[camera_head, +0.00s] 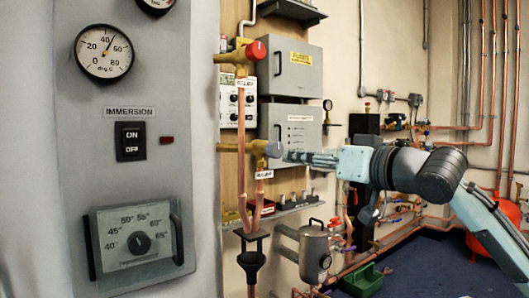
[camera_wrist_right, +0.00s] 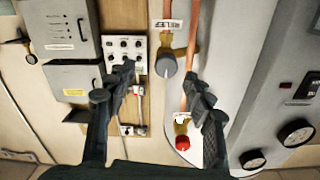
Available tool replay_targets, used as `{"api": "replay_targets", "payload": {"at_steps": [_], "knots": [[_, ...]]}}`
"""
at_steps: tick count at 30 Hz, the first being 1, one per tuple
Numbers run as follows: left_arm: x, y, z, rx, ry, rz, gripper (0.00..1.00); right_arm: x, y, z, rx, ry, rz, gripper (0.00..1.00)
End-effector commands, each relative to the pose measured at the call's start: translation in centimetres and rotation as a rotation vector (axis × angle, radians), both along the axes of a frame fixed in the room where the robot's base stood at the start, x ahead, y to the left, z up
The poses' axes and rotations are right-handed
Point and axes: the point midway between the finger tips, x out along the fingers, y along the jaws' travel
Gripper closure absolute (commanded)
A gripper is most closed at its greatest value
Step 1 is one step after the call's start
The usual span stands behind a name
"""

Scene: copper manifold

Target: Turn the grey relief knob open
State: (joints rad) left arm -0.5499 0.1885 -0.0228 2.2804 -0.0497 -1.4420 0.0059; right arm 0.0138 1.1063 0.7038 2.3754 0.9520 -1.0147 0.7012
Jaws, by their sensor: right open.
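The grey relief knob (camera_head: 273,149) sits on a brass valve at the side of the copper pipe in the head view. In the right wrist view the grey knob (camera_wrist_right: 166,67) has a pale pointer line and lies between the open fingers, beside the "RELIEF" label (camera_wrist_right: 167,25). My right gripper (camera_head: 290,157) comes in from the right with its fingertips close to the knob; it is open and empty in the right wrist view (camera_wrist_right: 160,73). Whether the fingertips touch the knob cannot be told. My left gripper is not in view.
A red knob (camera_head: 255,50) is on the same pipework above the grey one. Grey boxes (camera_head: 291,124) are on the wall behind. A shelf (camera_head: 285,208) and a grey vessel (camera_head: 314,250) are below. A panel with gauge and immersion switch (camera_head: 131,141) stands at left.

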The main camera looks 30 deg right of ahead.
Motion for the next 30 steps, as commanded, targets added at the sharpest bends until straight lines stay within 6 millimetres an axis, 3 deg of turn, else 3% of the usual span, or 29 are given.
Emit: {"api": "replay_targets", "payload": {"at_steps": [5, 9, 12, 18, 30], "knots": [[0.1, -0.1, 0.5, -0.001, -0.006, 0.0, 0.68, -0.3, 0.8, 1.6, 0.001, -0.024, 0.018, 0.47], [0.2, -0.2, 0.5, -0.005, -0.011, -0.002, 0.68, 1.4, 0.9, 1.7, 0.0, -0.022, 0.017, 0.47], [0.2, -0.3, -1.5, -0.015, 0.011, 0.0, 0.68, 3.2, 1.0, 1.8, -0.003, -0.022, 0.016, 0.47], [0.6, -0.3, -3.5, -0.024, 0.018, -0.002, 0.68, 5.9, 1.2, 1.8, 0.0, -0.024, 0.016, 0.47], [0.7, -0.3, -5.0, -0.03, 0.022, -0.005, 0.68, 7.2, 1.3, 1.4, 0.001, -0.024, 0.017, 0.47]]}}
